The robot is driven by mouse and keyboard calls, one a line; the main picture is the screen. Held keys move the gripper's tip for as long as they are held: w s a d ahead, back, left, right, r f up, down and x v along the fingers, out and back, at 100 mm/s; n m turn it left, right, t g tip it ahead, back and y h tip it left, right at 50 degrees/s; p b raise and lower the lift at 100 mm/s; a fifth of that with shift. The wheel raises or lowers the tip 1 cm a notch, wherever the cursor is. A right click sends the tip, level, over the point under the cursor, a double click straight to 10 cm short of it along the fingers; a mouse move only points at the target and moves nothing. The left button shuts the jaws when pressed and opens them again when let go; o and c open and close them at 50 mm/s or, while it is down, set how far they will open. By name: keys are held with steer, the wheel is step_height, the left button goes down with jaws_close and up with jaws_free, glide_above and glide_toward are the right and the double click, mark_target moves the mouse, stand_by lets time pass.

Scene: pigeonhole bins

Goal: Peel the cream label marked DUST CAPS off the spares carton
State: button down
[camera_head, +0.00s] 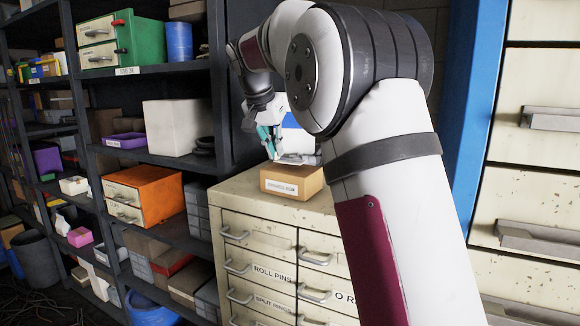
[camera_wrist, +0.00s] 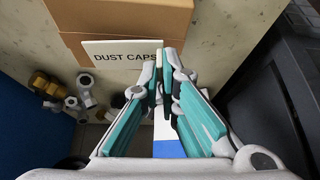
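The spares carton (camera_head: 292,173), a small brown box, stands on the cream drawer cabinet. In the wrist view its brown side (camera_wrist: 72,40) shows behind the cream label (camera_wrist: 120,54), marked DUST CAPS. The label overlaps the carton's lower edge there; I cannot tell how much still sticks. My gripper (camera_head: 282,157) is just behind and above the carton in the head view. The contact itself is partly hidden.
Another label (camera_head: 281,187) is on the carton's near side. The cream cabinet (camera_head: 240,200) has handled drawers. Shelves with bins (camera_head: 145,190) stand left, a blue panel (camera_head: 475,120) right. Several metal fittings (camera_wrist: 80,95) lie near the carton in the wrist view.

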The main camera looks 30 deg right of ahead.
steer(key=shift+w+a+r, duration=0.15)
steer(key=shift+w+r, duration=0.05)
steer(key=shift+r, duration=0.75)
stand_by(0.5)
steer(key=shift+r, duration=0.1)
steer(key=shift+r+p, duration=0.9)
steer(key=shift+r, duration=1.5)
